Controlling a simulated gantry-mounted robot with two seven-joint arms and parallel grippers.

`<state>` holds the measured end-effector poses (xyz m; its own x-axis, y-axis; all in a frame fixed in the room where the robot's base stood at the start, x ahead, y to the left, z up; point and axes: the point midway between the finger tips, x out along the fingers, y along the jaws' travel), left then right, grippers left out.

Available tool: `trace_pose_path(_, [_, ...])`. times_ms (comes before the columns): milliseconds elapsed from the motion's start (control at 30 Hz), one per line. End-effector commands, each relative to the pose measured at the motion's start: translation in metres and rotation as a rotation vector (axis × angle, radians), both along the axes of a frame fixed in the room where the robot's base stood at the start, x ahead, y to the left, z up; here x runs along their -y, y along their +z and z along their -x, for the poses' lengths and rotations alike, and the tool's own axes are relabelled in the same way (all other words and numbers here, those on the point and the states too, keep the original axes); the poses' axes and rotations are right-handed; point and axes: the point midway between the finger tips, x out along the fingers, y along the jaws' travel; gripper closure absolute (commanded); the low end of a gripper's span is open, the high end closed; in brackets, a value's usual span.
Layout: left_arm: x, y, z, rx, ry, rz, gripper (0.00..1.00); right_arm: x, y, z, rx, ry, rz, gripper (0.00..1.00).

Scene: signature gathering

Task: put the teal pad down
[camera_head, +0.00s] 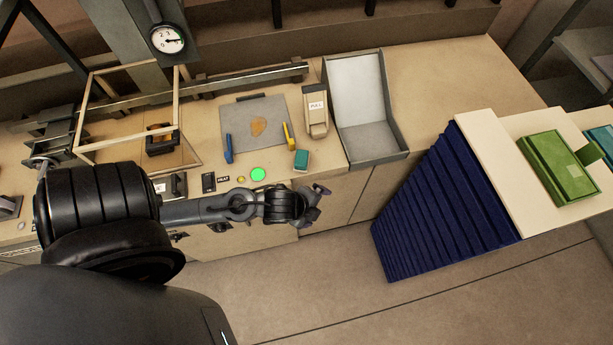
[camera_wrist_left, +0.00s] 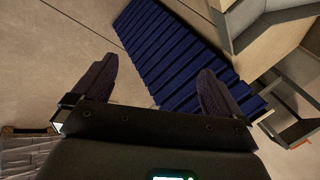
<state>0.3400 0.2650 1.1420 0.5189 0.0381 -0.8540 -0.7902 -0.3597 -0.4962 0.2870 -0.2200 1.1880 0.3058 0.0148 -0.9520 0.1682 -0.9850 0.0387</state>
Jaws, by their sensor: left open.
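A small teal pad (camera_head: 302,159) lies on the light bench top, near its front edge, just right of the grey mat (camera_head: 242,128). My left gripper (camera_head: 320,198) is in front of the bench edge, a little below and right of the teal pad in the head view, and apart from it. In the left wrist view the left gripper (camera_wrist_left: 156,82) has its two dark fingers spread wide with nothing between them. The teal pad cannot be made out in that view. My right gripper is in neither view.
A blue bar (camera_head: 228,149), a yellow bar (camera_head: 288,136) and a round green button (camera_head: 258,174) are near the mat. A grey open tray (camera_head: 368,143) stands right of the pad. A dark blue ribbed stand (camera_head: 440,212) and a green box (camera_head: 560,170) are farther right.

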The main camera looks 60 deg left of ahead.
Motion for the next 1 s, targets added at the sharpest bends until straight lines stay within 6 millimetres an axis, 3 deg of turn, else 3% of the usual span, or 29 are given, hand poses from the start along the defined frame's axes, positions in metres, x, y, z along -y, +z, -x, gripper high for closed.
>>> trace_pose_path(100, [0.022,0.02,0.019,-0.066,0.386,0.214,0.0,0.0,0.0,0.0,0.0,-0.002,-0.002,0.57])
trace_pose_path(200, [0.034,0.032,0.034,-0.122,0.628,0.34,0.0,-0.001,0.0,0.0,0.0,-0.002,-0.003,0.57])
trace_pose_path(333, [0.043,0.042,0.047,-0.176,0.827,0.436,0.0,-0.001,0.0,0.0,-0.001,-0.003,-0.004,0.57])
trace_pose_path(500, [0.047,0.046,0.054,-0.204,0.923,0.48,0.0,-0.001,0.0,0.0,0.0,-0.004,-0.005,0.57])
trace_pose_path(1000, [0.047,0.055,0.053,-0.204,0.922,0.479,0.0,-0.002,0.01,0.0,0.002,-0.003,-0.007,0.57])
